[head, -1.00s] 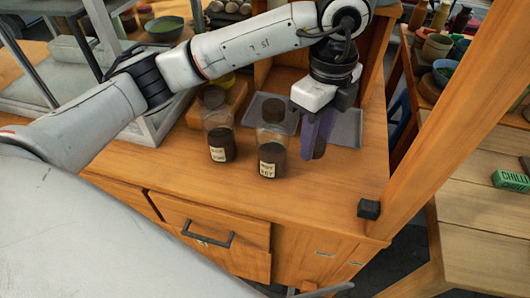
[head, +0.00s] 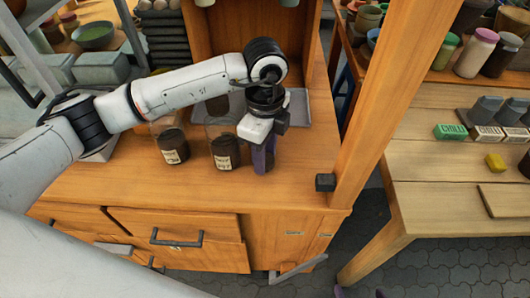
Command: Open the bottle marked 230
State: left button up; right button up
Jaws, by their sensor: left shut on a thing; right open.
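My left gripper (head: 262,152) is shut on a bottle with dark contents (head: 266,158) at the front of the wooden counter. Its fingers hide most of the bottle and any label. A clear bottle with dark contents (head: 225,152) stands just left of it; its label seems to end in 7. Another such bottle (head: 173,149) stands further left, its label too small to read surely. Only the fingertips of my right gripper (head: 362,283) show at the bottom edge, apart and empty, below the counter.
A grey tray (head: 297,108) lies behind the held bottle. A wooden table (head: 440,150) with pots and boxes is at the right.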

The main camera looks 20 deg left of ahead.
pick_arm(q)
jog(key=shift+f, duration=0.15)
jog(key=o, duration=1.2)
jog(key=shift+c, duration=0.2)
